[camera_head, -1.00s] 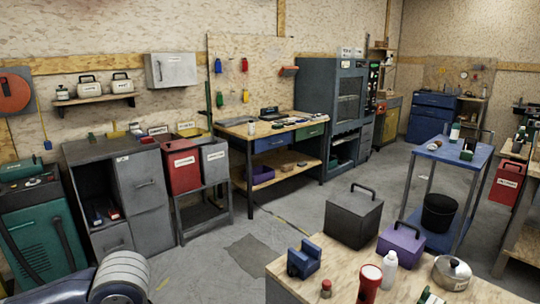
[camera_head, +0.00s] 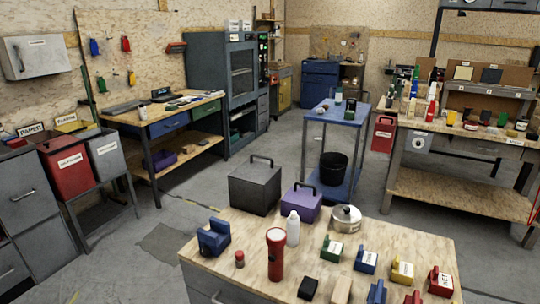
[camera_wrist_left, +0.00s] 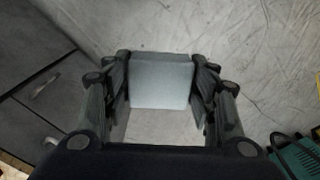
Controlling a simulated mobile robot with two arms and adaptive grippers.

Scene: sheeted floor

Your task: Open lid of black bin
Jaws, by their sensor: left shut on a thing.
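A black bin (camera_head: 255,190), boxy with a flat lid and a black handle on top, stands at the far left of the wooden worktop. Its lid looks closed. In the left wrist view my left gripper (camera_wrist_left: 162,78) is shut on a pale grey block (camera_wrist_left: 161,88), held between the two fingers above the grey floor. The head view shows neither of my grippers, and the left gripper is away from the bin. My right gripper is in no frame.
A purple lidded box (camera_head: 301,203), a white bottle (camera_head: 293,228), a steel pot (camera_head: 346,218) and a red flashlight (camera_head: 276,255) stand near the bin. A blue cart (camera_head: 335,117) holds a black bucket (camera_head: 333,168). Open floor lies left of the worktop.

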